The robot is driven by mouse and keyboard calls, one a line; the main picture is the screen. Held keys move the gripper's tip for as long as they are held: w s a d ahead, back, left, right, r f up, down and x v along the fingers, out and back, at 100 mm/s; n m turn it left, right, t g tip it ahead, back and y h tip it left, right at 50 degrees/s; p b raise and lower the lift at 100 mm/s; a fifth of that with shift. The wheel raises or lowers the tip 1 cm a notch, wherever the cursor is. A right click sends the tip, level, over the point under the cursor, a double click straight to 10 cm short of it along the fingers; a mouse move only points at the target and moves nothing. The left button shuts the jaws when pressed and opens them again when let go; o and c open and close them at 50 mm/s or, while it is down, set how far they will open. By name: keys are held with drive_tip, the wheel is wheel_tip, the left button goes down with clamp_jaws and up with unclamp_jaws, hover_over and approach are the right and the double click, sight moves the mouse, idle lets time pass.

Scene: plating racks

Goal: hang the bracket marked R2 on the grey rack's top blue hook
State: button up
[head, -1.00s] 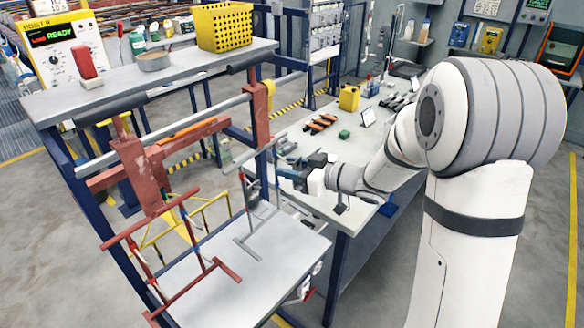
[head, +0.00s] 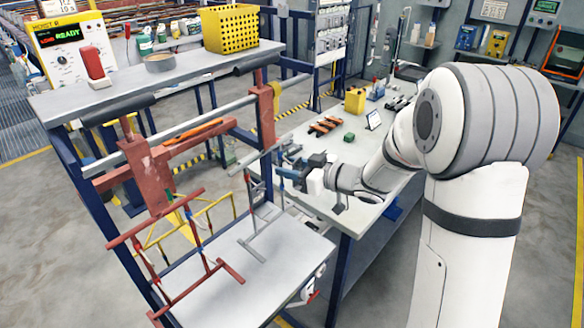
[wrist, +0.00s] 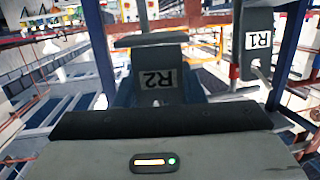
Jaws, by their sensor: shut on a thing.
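The grey rack (head: 241,240) stands on the white-topped bench, with a bar at its top and another near its foot. My gripper (head: 281,173) is just right of its upper part, shut on a dark bracket. In the wrist view this bracket, marked R2 (wrist: 150,55), is held in front of the jaws with its label upside down. A second bracket, marked R1 (wrist: 258,22), hangs at the right in the wrist view, apart from R2. The top blue hook is too small to make out in the head view, and I cannot tell whether R2 touches it.
A red rack (head: 207,270) stands left of the grey one, with a yellow rack (head: 215,215) behind. A shelf (head: 130,88) stands at back left.

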drive_tip(key=shift+w+a, duration=0.1)
drive_tip(key=shift+w+a+f, duration=0.25)
drive_tip(key=shift+a+f, duration=0.1)
drive_tip(key=shift+w+a+f+b, duration=0.15)
drive_tip(key=shift+f+b, duration=0.1)
drive_tip(key=shift+b, duration=0.1)
idle(0.5)
drive_tip(key=o, duration=1.2)
drive_tip(key=shift+c, duration=0.2)
